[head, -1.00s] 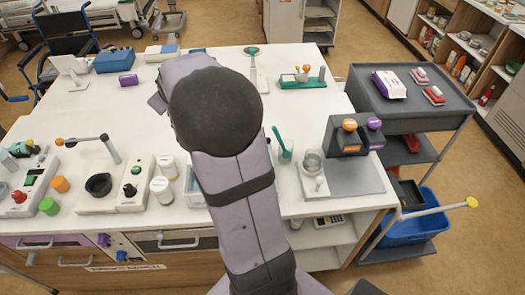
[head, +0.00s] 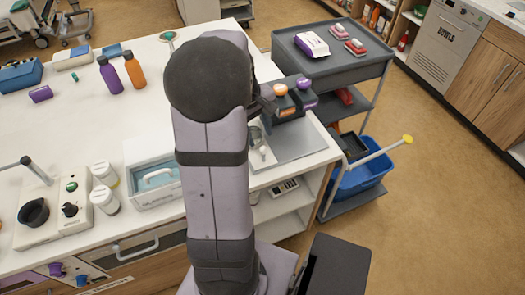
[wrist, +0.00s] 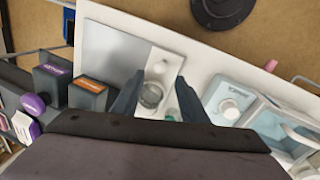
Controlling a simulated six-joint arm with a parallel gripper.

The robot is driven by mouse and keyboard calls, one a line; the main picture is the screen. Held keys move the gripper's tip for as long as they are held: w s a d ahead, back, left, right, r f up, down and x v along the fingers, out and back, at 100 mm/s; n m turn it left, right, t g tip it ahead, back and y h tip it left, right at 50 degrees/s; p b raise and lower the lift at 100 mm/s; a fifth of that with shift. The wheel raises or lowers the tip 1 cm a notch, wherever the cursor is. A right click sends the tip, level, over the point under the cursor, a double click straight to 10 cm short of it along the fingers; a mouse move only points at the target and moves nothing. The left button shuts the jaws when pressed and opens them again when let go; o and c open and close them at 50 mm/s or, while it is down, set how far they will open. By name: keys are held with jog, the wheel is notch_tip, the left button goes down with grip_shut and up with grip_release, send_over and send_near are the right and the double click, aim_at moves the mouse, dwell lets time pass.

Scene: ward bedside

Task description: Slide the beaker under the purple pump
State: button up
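The clear glass beaker (wrist: 152,95) stands between my gripper's fingers in the wrist view; I cannot tell whether they touch it. My gripper (wrist: 160,78) is open, with one dark finger on each side. The purple pump (head: 304,84) stands beside the orange pump (head: 281,91) at the back of a grey plate (head: 292,142). In the wrist view the purple pump (wrist: 34,103) is at the far left, with the orange-labelled one (wrist: 88,93) between it and the beaker.
A white strip (wrist: 163,63) adjoins the grey plate by the beaker. Purple (head: 109,76) and orange (head: 134,69) bottles stand further back. A grey cart (head: 345,68) is behind the pumps. The plate's front is clear.

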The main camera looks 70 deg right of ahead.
aim_at(263, 149)
jog(key=shift+s+d+f+p, duration=0.2)
jog(key=shift+f+p, duration=0.1)
jog(key=shift+f, duration=0.9)
jog(key=shift+s+d+f+p, duration=0.15)
jog(key=shift+f+p, duration=0.2)
jog(key=shift+f, duration=0.85)
jog(key=shift+s+d+f+p, duration=0.1)
jog(key=shift+d+f+p, duration=0.15)
jog(key=shift+f, duration=0.95)
grip_shut()
